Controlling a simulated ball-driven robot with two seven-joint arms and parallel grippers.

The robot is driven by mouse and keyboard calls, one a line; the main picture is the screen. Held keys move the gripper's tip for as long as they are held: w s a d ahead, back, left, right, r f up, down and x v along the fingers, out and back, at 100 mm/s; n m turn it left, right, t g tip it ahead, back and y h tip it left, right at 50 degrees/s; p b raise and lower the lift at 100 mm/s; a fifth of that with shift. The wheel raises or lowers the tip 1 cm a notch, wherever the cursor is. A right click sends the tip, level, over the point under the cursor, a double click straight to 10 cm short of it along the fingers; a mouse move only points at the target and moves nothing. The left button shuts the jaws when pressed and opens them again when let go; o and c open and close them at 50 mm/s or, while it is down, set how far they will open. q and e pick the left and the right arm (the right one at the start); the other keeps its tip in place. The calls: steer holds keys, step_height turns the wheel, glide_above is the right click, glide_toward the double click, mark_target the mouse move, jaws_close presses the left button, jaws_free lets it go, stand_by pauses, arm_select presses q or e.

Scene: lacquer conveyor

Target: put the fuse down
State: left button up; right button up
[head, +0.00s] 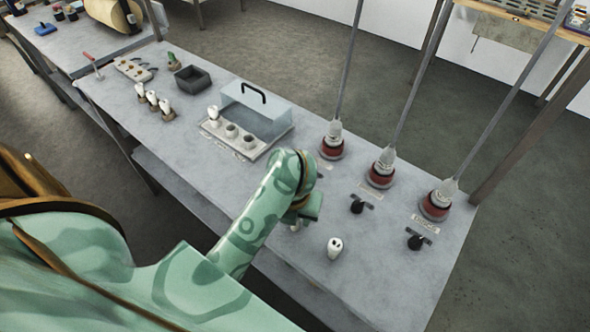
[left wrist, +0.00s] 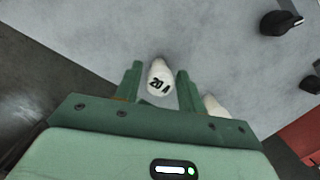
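My left gripper (head: 303,222) points down over the near part of the grey table. In the left wrist view its green fingers (left wrist: 160,82) are apart, with a white fuse (left wrist: 159,76) marked 20 between them. Narrow gaps seem to show on both sides of this fuse. In the head view only a bit of white (head: 295,227) shows under the gripper; the rest is hidden. A second white fuse (head: 334,247) stands on the table to the right of the gripper. A white piece (left wrist: 213,105) also shows behind the right finger in the wrist view. My right gripper is not in view.
Three red-based posts (head: 380,174) with rods and black knobs (head: 415,242) line the table's right side. A fuse holder (head: 231,139) with a raised clear cover (head: 257,108) stands mid-table. Several white fuses (head: 153,101) and a dark bin (head: 192,79) are farther left. The near right corner is clear.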

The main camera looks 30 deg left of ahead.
arm_select(q)
steer(key=shift+o, duration=0.2)
step_height(320, 180, up, 12)
steer(key=s+p, duration=0.1)
steer(key=p, duration=0.7)
steer(key=shift+s+d+r, duration=0.15)
steer(key=shift+s+d, duration=0.05)
